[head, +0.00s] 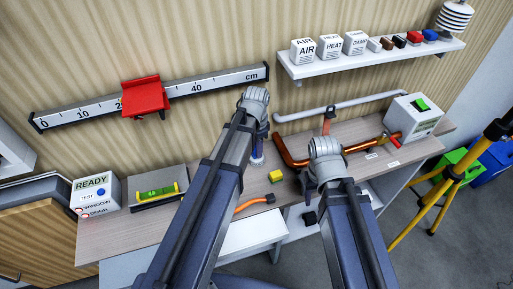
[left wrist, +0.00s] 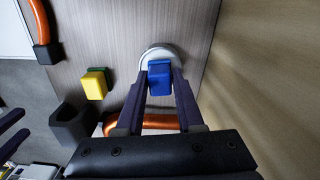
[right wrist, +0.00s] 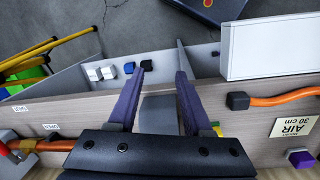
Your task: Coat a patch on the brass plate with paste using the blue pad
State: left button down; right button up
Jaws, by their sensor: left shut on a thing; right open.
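My left gripper (left wrist: 160,88) is shut on the blue pad (left wrist: 159,74). The pad is over a round white dish (left wrist: 150,52) on the bench; I cannot tell whether they touch. In the head view the dish (head: 257,162) shows just below the left gripper (head: 259,143). My right gripper (right wrist: 160,80) is open and empty, above the bench's front edge; its fingers are mostly hidden in the head view. I cannot make out the brass plate or any paste in these frames.
A yellow-and-green block (head: 275,176) and an orange hose (head: 254,201) lie near the dish. A copper pipe (head: 365,146) runs across the bench toward a white box (head: 413,117). A level (head: 158,192) and a READY box (head: 96,195) stand at left.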

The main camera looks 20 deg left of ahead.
pick_arm(q)
jog(key=shift+f+b, duration=0.35)
jog(key=shift+f, duration=0.05)
dwell(1.2)
jog(key=shift+r, duration=0.1)
notch_tip(320, 180, up, 7)
jog(key=p, duration=0.7)
dwell(0.4)
jog(key=shift+d, duration=0.1)
